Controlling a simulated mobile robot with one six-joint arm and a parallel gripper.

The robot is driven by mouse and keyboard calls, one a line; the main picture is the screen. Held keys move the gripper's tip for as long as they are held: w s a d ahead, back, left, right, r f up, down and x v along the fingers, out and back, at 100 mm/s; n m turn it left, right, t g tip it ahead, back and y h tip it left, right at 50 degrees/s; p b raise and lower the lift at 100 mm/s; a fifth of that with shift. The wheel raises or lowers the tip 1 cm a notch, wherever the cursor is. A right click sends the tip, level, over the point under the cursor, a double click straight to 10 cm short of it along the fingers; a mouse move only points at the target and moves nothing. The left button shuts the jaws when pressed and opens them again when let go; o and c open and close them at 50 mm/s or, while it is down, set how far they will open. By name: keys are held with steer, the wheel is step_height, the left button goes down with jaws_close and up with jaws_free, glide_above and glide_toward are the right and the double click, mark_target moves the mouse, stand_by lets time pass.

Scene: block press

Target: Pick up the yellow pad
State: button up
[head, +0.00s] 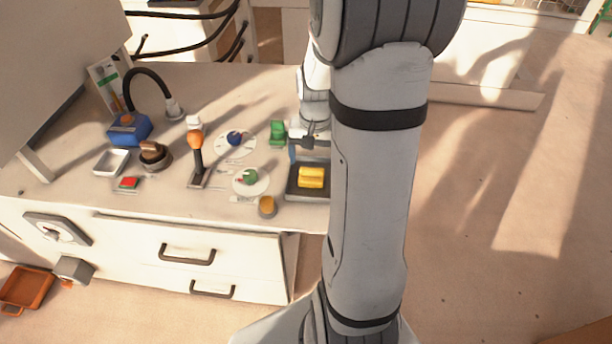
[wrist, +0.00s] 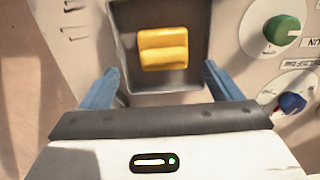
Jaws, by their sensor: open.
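The yellow pad (head: 312,177) lies in a dark square tray (head: 304,194) near the right end of the bench. In the wrist view the pad (wrist: 163,49) shows as a yellow block with a groove across it, with the dark tray floor around it. My gripper (wrist: 160,78) is open, its two blue fingers set wider than the pad. The pad is beyond the fingertips and between their lines, not touched. In the head view my gripper (head: 303,150) is beside and behind the tray, partly hidden by my own arm.
A green knob (head: 250,177) and a blue knob (head: 235,139) on white dials are left of the tray. A green block (head: 278,132) stands behind it.

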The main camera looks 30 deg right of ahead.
mark_target(311, 169)
steer(key=f, duration=0.3)
steer(key=f+b, duration=0.1)
steer(key=f, duration=0.1)
steer(key=shift+a, duration=0.35)
steer(key=shift+c, duration=0.6)
steer(key=shift+r, duration=0.1)
steer(key=c, duration=1)
steer(key=shift+o, duration=0.2)
step_height(311, 169, up, 10)
steer(key=shift+p, duration=1)
